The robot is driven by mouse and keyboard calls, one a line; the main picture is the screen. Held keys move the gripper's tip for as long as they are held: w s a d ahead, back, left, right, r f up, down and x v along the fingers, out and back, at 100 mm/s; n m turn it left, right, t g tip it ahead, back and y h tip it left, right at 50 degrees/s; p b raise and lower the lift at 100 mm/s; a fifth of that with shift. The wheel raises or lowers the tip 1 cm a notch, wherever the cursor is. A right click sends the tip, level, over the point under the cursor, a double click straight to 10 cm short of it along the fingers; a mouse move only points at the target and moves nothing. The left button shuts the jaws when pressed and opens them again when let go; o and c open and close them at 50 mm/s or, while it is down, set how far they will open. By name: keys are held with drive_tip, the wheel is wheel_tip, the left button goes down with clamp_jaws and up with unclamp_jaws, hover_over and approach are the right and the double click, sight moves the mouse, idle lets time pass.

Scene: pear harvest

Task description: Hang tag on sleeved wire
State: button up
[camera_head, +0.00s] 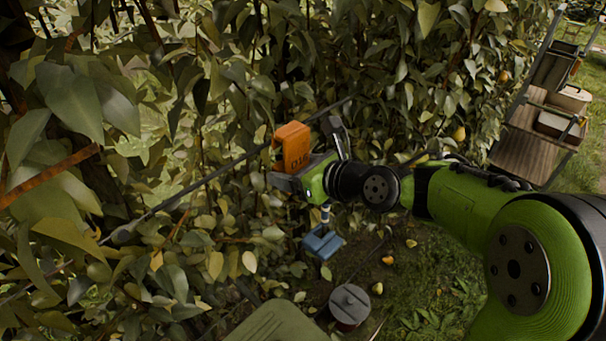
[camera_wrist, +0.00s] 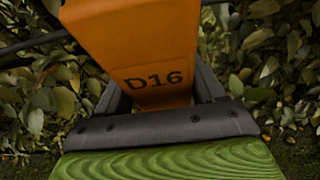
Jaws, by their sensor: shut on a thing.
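The orange tag (camera_head: 291,146), marked D16, is held upright in my gripper (camera_head: 292,178). It has a bent-over top and fills the upper middle of the wrist view (camera_wrist: 140,45). My gripper is shut on its lower part, with one dark finger on each side in the wrist view (camera_wrist: 160,92). A dark wire (camera_head: 200,182) runs diagonally through the leaves and meets the tag's outline from both sides. The wire also shows left of the tag in the wrist view (camera_wrist: 28,47). I cannot tell whether the tag touches the wire or hooks over it.
Dense leaves (camera_head: 190,90) surround the tag. A blue object (camera_head: 322,243) is below my gripper, and a round grey-lidded container (camera_head: 349,303) stands on the ground. Fallen pears (camera_head: 388,260) lie nearby. A ladder-like frame with boards (camera_head: 530,145) is at the far right.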

sight(281, 160)
drive_tip(key=shift+w+a+r, duration=0.1)
drive_tip(key=shift+w+a, duration=0.35)
drive_tip(key=shift+a, duration=0.2)
drive_tip(key=shift+w+a, duration=0.4)
drive_tip(key=shift+a, duration=0.25)
drive_tip(key=shift+w+a, duration=0.75)
drive_tip(key=shift+w, duration=0.1)
drive_tip(key=shift+s+d+f+b, duration=0.1)
drive_tip(key=shift+f+b, duration=0.85)
drive_tip(key=shift+f, duration=0.55)
drive_tip(key=o, duration=1.1)
drive_tip(key=shift+r, duration=0.1)
drive_tip(key=shift+o, duration=0.2)
